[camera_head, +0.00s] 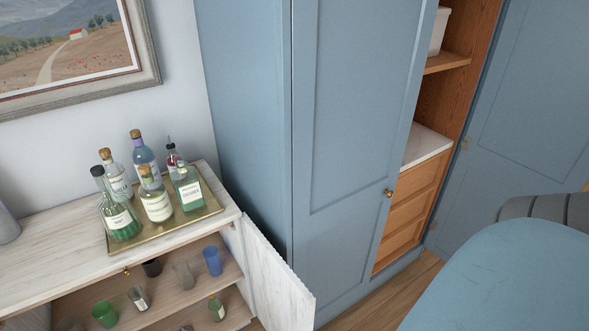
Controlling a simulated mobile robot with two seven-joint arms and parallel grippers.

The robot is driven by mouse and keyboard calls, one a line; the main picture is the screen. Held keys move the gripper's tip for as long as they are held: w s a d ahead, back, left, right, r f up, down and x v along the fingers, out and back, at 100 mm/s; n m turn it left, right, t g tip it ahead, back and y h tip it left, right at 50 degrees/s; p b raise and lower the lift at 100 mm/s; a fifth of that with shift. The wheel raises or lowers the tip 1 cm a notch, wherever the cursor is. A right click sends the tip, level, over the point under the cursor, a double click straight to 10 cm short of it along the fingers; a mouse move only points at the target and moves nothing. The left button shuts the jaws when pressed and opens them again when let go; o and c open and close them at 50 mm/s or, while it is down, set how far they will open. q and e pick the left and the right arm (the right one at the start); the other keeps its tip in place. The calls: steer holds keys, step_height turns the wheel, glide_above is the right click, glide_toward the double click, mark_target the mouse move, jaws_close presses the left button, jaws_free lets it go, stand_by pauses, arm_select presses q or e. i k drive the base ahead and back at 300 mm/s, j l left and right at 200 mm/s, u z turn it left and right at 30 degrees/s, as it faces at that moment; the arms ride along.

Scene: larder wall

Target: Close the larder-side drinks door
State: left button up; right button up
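The larder-side drinks door (277,277) is a whitewashed wooden panel at the right end of the low drinks cabinet (62,248), beside the blue larder (252,120). It stands open, swung out from the cabinet's right end towards the viewer. Its lower part is cut off by the bottom edge of the picture. The cabinet front beside it is open, showing shelves with glasses and small bottles. Neither of my grippers is in view.
A brass tray (152,243) of several bottles stands on the cabinet top. The larder's right side is open, showing drawers (408,210). A rounded blue surface (500,280) fills the lower right. Some wooden floor (400,291) shows clear between it and the larder.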

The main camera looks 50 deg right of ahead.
mark_target(282, 303)
steer(key=k+l, duration=0.3)
steer(key=l, duration=0.15)
steer(key=k+l, duration=0.25)
steer(key=l, duration=0.25)
steer(key=k+l, duration=0.3)
steer(key=l, duration=0.15)
steer(key=k+l, duration=0.3)
steer(key=l, duration=0.2)
steer(key=l+u, duration=0.2)
steer(key=l, duration=0.5)
steer(key=i+l+u, duration=0.35)
steer(key=i+l, duration=0.55)
steer(key=k+l, duration=0.1)
steer(key=l, duration=0.2)
steer(key=k+l, duration=0.15)
steer(key=l, duration=0.15)
steer(key=k+l, duration=0.1)
steer(key=l, duration=0.15)
steer(key=i+j, duration=0.1)
steer(key=j, duration=0.15)
steer(key=i+j, duration=0.1)
steer(key=j, duration=0.1)
